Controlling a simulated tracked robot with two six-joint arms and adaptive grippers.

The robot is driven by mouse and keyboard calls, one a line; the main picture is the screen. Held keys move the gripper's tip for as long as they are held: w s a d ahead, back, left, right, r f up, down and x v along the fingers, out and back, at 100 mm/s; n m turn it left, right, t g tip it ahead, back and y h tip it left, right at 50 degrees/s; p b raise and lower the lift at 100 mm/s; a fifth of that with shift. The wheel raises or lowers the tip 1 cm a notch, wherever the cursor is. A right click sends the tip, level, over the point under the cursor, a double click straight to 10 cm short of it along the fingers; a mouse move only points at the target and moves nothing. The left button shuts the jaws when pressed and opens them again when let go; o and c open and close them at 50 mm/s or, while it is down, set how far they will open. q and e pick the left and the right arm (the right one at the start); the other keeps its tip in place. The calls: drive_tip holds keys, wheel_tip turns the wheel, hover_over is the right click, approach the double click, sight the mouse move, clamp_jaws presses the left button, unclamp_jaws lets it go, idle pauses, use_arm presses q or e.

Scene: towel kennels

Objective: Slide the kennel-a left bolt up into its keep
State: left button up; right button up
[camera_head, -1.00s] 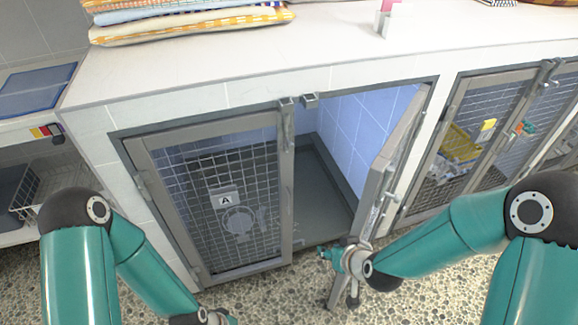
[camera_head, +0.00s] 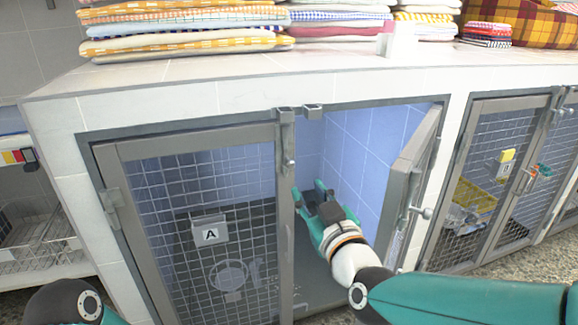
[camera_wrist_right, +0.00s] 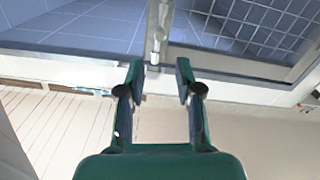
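The left door (camera_head: 205,200) of kennel A is shut, a grey frame with mesh and an "A" plate. Its bolt (camera_head: 290,160) is a small metal rod high on the door's right upright, below a bracket-like keep (camera_head: 286,115) on the top frame. A rod on the upright also shows in the right wrist view (camera_wrist_right: 157,38), just beyond the fingertips. My right gripper (camera_head: 308,189) is open and empty, reaching into the doorway right of the upright, below the bolt. In the wrist view its fingers (camera_wrist_right: 158,75) are apart. My left gripper is out of view.
The right door (camera_head: 405,185) of kennel A stands swung open, right of my right arm. A second keep (camera_head: 312,110) is beside the first. Folded towels (camera_head: 185,30) lie on the counter (camera_head: 150,80). Another kennel (camera_head: 500,170) with a yellow basket is at the right.

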sight(292, 166)
drive_tip(key=b+x, duration=0.1)
drive_tip(key=x, duration=1.2)
drive_tip(key=shift+w+a+f, duration=0.1)
drive_tip(key=shift+w+f, duration=0.05)
drive_tip(key=shift+w, duration=0.2)
drive_tip(key=shift+c, duration=0.2)
clamp_jaws()
